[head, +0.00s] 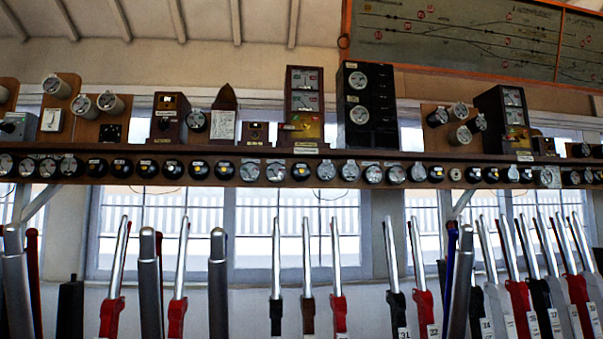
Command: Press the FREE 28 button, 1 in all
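A row of small round dials or buttons (250,172) runs along the front edge of the wooden shelf (340,156). Some are black with a yellow spot, such as one at left (147,168), and others have pale faces, such as one at the middle (326,171). Small labels sit above several of them, but the lettering is too small to read. I cannot tell which one is FREE 28. My gripper is not visible in this view, and nothing shows it touching the shelf or the row.
Upright levers (308,275) with bright metal handles and red, black or blue lower parts stand below the shelf. Several thicker grey levers (218,285) stand among them. Wooden and black instrument boxes (305,100) sit on the shelf. A track diagram board (465,40) hangs above. Windows (290,225) lie behind.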

